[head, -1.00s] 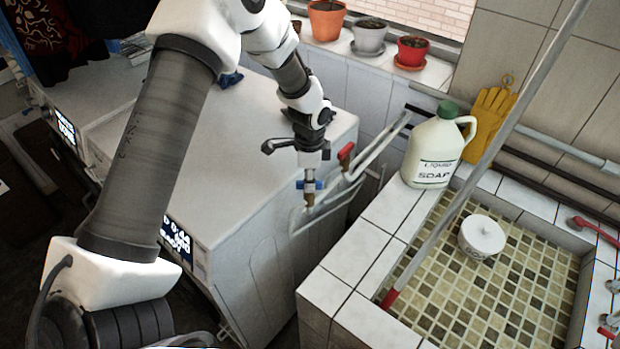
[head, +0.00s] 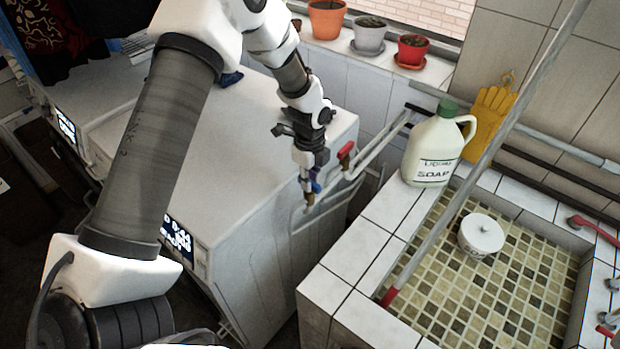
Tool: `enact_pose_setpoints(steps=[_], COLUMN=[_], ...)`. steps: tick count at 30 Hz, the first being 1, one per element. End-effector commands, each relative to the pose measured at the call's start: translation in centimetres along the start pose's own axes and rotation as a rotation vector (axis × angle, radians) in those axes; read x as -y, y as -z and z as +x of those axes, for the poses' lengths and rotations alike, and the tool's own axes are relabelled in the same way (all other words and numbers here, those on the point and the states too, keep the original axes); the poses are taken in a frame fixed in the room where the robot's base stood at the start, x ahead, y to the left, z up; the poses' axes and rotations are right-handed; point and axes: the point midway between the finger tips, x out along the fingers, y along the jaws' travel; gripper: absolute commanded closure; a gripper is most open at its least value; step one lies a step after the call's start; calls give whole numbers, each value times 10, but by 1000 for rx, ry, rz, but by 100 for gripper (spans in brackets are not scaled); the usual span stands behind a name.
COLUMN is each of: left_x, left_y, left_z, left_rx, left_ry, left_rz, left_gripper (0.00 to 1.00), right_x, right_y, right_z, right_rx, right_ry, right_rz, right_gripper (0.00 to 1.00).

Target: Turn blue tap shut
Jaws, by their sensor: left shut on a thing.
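The blue tap (head: 316,183) is on a brass fitting at the near end of a white pipe, beside the white machine. Its blue handle now shows mostly on the right side of the fitting. My left gripper (head: 309,174) points down over the blue tap and is shut on it, covering part of the handle. A red-handled tap (head: 346,153) sits on another white pipe just right of the gripper, apart from it. My right gripper is not in view.
White machines (head: 262,122) stand left of the pipes. A long pole leans across the sink. Flower pots line the sill.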

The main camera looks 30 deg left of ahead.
Motion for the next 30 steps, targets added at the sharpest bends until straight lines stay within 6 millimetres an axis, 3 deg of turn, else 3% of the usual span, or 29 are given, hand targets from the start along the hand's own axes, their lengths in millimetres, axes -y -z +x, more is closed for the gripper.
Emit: enact_pose_setpoints(steps=[13,14,15,25,30], left_x=[0,0,0,1,2], left_y=[0,0,0,0,0], left_z=[0,0,0,-2,-26], left_rx=[1,1,0,0,0], left_ry=[1,2,2,2,6], left_rz=[12,12,11,10,10], left_gripper=[100,73,59,58,58], right_x=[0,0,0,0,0], right_y=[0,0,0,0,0], right_z=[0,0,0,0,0], right_rx=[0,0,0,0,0], right_ry=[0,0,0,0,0], right_rz=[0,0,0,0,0], right_gripper=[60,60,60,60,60])
